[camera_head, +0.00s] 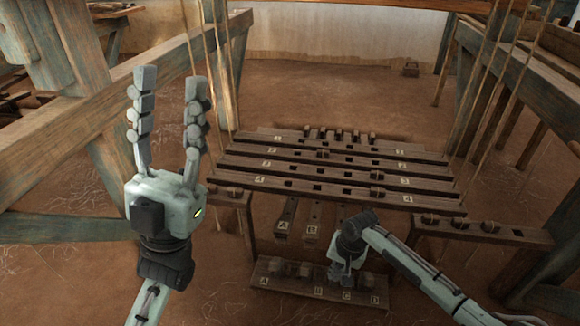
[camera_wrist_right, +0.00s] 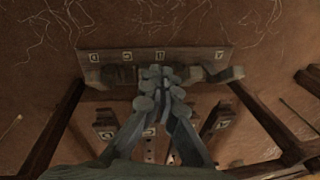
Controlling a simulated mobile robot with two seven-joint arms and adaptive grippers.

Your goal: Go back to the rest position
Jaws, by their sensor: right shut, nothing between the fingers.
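My left gripper (camera_head: 170,82) is raised on the left of the head view, fingers pointing up and spread apart, with nothing between them. My right gripper (camera_head: 338,278) points down at the low front board (camera_head: 330,292) marked A, B, C, D, close to its middle. In the right wrist view my right gripper (camera_wrist_right: 160,74) has its fingertips together and empty, in front of the same lettered board (camera_wrist_right: 200,56). Whether the fingertips touch the board or its pegs cannot be told.
Behind my right gripper stand slatted loom bars (camera_head: 305,188) numbered at their ends, with small dark blocks on them. A slotted side beam (camera_head: 480,230) lies to the right. Ropes (camera_head: 490,75) and timber posts flank both sides. Bare earth floor (camera_head: 330,95) is open at the back.

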